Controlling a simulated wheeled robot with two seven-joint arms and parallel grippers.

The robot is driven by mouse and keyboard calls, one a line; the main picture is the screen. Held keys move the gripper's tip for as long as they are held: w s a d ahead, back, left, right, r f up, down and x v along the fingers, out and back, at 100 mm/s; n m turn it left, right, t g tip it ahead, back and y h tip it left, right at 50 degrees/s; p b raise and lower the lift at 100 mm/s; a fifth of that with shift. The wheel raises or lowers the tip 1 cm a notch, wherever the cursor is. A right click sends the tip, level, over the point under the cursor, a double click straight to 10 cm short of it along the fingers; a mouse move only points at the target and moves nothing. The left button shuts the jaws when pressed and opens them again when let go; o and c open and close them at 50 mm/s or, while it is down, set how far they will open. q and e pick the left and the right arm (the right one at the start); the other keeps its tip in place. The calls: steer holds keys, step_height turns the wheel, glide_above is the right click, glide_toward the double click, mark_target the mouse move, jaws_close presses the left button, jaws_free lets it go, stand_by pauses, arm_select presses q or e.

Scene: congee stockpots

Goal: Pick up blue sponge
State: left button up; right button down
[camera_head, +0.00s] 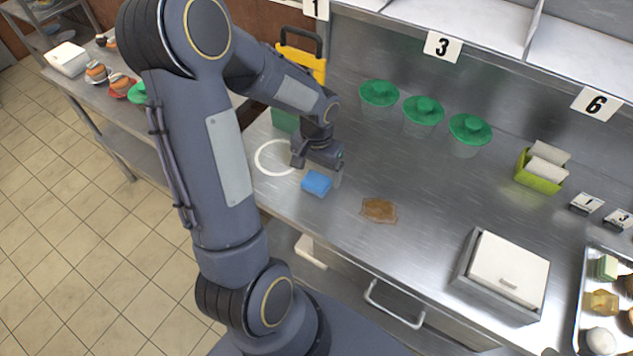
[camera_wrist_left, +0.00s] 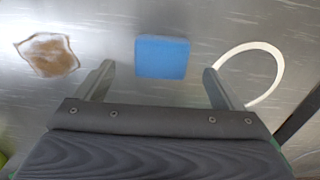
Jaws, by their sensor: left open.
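The blue sponge (camera_head: 316,183) lies flat on the steel counter (camera_head: 370,265), near its front edge and beside a white ring mark. My left gripper (camera_head: 318,172) is just above and behind it in the head view, pointing down. In the left wrist view the sponge (camera_wrist_left: 162,57) sits ahead of and between the two open fingers (camera_wrist_left: 158,85), not touching either as far as I can see. The gap between the fingers is empty. My right gripper is not in view.
A brown spill (camera_head: 379,210) lies right of the sponge. Several green-lidded containers (camera_head: 423,112) stand behind. A white-lidded box (camera_head: 507,272) and a food tray (camera_head: 577,300) are at the right. A yellow-and-green item (camera_head: 303,62) stands behind my arm.

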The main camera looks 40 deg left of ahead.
mark_target(315, 181)
arm_select(q)
steer(key=f, duration=0.3)
steer(key=shift+s+a+f, duration=0.1)
steer(key=shift+s+f, duration=0.1)
steer(key=shift+f, duration=0.1)
steer(key=c, duration=1.1)
steer(key=shift+o, duration=0.2)
steer(key=shift+r, duration=0.15)
steer(key=shift+r, duration=0.25)
step_height(315, 181, up, 2)
steer(key=shift+w+r, duration=0.1)
steer(key=shift+r, duration=0.05)
steer(key=s+d+r+b, duration=0.2)
steer(key=s+d+r, duration=0.4)
steer(key=d+r, duration=0.4)
steer(key=d, duration=0.3)
